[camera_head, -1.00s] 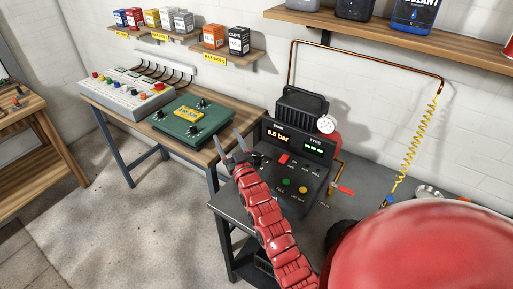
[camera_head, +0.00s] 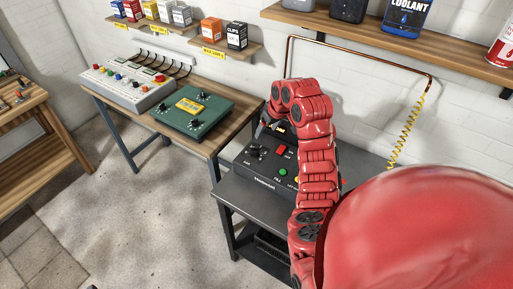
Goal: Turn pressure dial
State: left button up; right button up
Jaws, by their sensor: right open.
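A black control box (camera_head: 266,182) sits on the dark bench. A black dial (camera_head: 258,150) shows on the left of its sloped panel, beside a red switch (camera_head: 281,152) and a green button (camera_head: 283,172). My right gripper (camera_head: 267,128) is open, pointing down just above and behind the dial, partly covered by its own red arm. I cannot tell whether a finger touches the panel. The arm hides the box's display and right side. My left gripper is not in view.
A wooden bench to the left holds a green panel (camera_head: 193,114) with knobs and a grey button console (camera_head: 128,86). Shelves with small boxes and bottles (camera_head: 403,16) hang on the wall. A copper pipe (camera_head: 355,53) and yellow coiled hose (camera_head: 405,135) run behind my arm.

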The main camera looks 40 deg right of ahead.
jog(key=b, duration=0.5)
send_near(256, 148)
jog(key=f, duration=0.2)
jog(key=p+x, duration=0.1)
jog(key=x, duration=0.2)
jog(key=p+x, duration=0.2)
jog(key=shift+w+f, duration=0.2)
jog(key=shift+w, duration=0.3)
jog(key=shift+x, duration=1)
grip_shut()
